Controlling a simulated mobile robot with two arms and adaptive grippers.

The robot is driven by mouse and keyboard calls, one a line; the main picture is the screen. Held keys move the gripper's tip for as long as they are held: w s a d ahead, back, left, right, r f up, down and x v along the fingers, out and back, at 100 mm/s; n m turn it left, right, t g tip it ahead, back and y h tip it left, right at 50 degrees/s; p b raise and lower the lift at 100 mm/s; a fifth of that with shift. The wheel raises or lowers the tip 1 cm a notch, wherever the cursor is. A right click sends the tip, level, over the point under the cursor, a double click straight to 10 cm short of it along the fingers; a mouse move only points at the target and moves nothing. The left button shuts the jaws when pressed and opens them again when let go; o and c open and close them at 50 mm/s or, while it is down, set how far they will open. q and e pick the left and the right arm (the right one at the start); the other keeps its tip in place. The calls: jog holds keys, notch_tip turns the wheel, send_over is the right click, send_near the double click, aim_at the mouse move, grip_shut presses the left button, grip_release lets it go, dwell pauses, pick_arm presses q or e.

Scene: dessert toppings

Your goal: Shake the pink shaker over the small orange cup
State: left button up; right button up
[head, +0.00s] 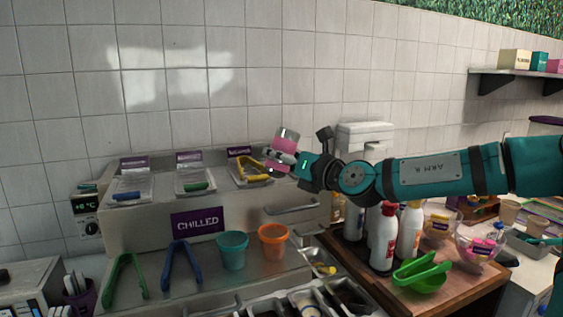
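The pink shaker (284,144) is in the head view, up in the air near the middle, with a greyish end at the top. It leans a little from upright. My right gripper (279,157), on the arm coming in from the right, is shut around the shaker's middle. The small orange cup (273,245) stands upright on the steel counter, below the shaker and slightly to its left in the picture. The shaker and cup are well apart. The inside of the cup is hard to make out. My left gripper is not in view.
A teal cup (232,252) stands left of the orange cup. Behind is the chilled unit (150,228) with lidded trays.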

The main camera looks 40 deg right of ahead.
notch_tip(320, 180, down, 7)
jog(key=b, duration=0.7)
jog(key=shift+r, duration=0.1)
dwell(0.6)
jog(key=shift+r+p, duration=2.25)
jog(key=shift+r, duration=1.35)
jog(key=shift+f, duration=0.1)
notch_tip(320, 180, down, 8)
jog(key=b, duration=0.7)
